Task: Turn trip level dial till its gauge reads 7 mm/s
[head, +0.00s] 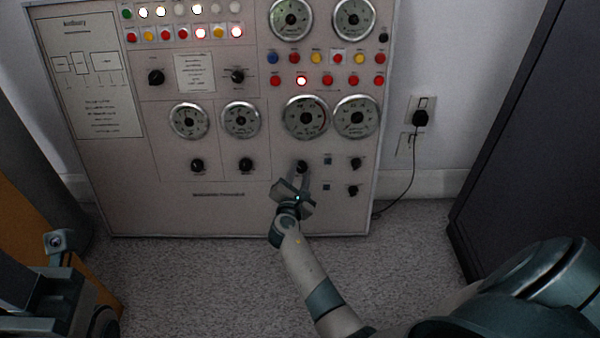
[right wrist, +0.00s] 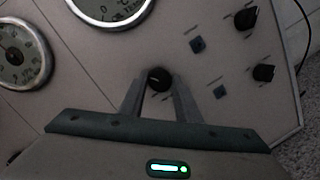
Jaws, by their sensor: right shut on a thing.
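The control panel (head: 230,212) stands upright against the wall. My right gripper (head: 300,176) is shut on a small black dial (head: 301,166) in its lower right part. In the right wrist view the two fingers sit on either side of this dial (right wrist: 158,79). A round gauge (head: 305,117) is straight above the dial; part of a gauge (right wrist: 112,8) also shows at the top of the right wrist view. Its needle and the dial's label are too small to read. Part of my left arm shows at the lower left, its jaws unclear.
Another gauge (head: 356,117) and two small black knobs, one upper (head: 355,163) and one lower (head: 352,190), are to the right of the held dial. Another dial (head: 246,164) is to its left. A dark cabinet (head: 520,110) stands at the right. Carpet lies in front of the panel.

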